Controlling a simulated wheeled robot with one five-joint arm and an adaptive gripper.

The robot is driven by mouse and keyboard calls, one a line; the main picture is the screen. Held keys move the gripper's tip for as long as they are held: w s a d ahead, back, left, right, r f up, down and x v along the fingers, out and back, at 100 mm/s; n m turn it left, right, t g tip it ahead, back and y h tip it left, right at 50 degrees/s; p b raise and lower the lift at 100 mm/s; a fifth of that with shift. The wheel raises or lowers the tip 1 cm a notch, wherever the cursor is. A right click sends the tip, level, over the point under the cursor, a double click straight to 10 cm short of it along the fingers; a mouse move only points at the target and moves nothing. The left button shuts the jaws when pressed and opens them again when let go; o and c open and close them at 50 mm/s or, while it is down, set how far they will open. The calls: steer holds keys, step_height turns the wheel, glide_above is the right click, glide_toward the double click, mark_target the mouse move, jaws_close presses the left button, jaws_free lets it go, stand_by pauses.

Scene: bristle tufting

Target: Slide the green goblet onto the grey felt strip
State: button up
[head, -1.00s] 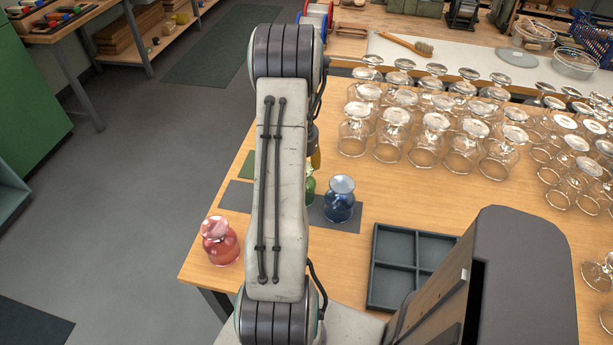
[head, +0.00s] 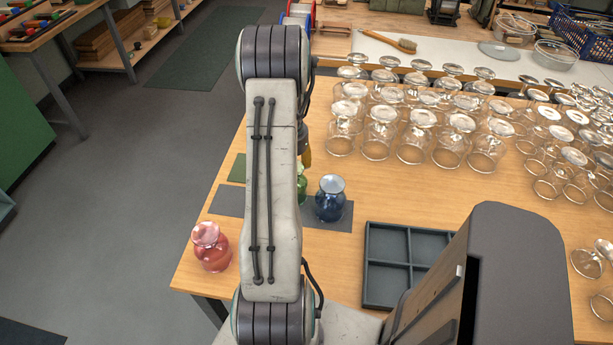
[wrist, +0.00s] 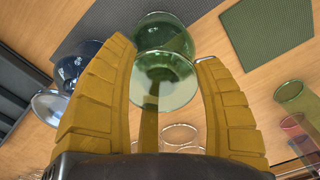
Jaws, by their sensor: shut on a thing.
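The green goblet (head: 302,186) stands foot up beside the blue goblet (head: 330,200), mostly hidden behind my arm in the head view. My gripper (wrist: 165,50) has its two yellow fingers on either side of the green goblet (wrist: 165,80) in the wrist view, shut on it. The grey felt strip (head: 229,201) lies across the table; the blue goblet stands on its right part. The strip also shows at the top of the wrist view (wrist: 105,18). The green goblet is at the strip's far edge; I cannot tell how much of it rests on the felt.
A pink goblet (head: 211,248) stands near the table's left edge. A green mat (head: 238,168) lies behind the strip. A dark divided tray (head: 367,264) sits at right front. Many upturned clear glasses (head: 415,143) fill the back right.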

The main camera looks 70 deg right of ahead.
stand_by(0.3)
steer(key=o, duration=1.3)
steer(key=shift+s+r, duration=0.1)
steer(key=shift+m, duration=0.5)
steer(key=shift+s+r, duration=1)
steer(key=shift+r, duration=0.35)
steer(key=shift+s+r, duration=1.05)
steer(key=shift+r, duration=0.25)
steer(key=shift+s+r, duration=1)
steer(key=shift+r, duration=0.35)
